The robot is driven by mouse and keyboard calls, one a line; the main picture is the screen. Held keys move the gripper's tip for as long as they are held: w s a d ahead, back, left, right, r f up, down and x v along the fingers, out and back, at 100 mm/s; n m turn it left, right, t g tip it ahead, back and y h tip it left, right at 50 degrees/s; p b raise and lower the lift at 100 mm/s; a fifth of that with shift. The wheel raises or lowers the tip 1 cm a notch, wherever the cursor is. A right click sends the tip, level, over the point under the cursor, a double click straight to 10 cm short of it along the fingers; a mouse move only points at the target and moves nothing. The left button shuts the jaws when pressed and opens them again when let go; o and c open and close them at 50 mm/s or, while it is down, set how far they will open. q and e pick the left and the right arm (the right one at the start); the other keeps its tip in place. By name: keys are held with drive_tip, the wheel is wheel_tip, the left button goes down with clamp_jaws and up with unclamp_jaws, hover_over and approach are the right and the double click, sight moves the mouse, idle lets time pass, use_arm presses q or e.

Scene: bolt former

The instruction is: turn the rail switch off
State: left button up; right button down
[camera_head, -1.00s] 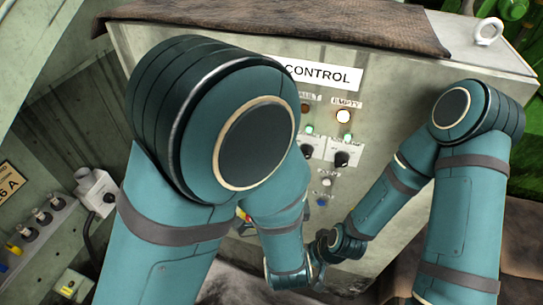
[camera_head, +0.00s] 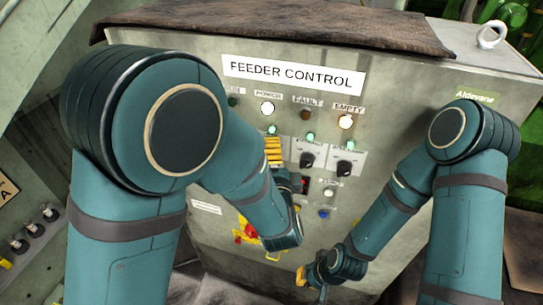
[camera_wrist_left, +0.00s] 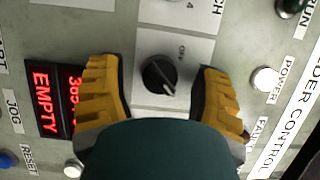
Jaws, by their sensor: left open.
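A black rotary switch (camera_wrist_left: 160,75) on a light plate sits between the spread yellow fingers of my left gripper (camera_wrist_left: 163,95) in the left wrist view, with a gap on both sides. Its white pointer line slants to the lower right. In the head view my left gripper (camera_head: 275,152) is open in front of the panel and hides this switch. Two more black rotary switches (camera_head: 306,159) (camera_head: 344,168) stand to its right. I cannot read which one is labelled rail. My right gripper (camera_head: 312,274) is low by the panel's bottom; its jaws are unclear.
The grey feeder control cabinet (camera_head: 410,120) carries a row of lamps, including a lit power lamp (camera_wrist_left: 265,78) and an empty lamp (camera_head: 346,121). A red display (camera_wrist_left: 55,98) reads EMPTY. A red and yellow emergency switch (camera_head: 243,231) is lower left. A brown cloth (camera_head: 280,22) covers the top.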

use_arm(q)
clamp_jaws()
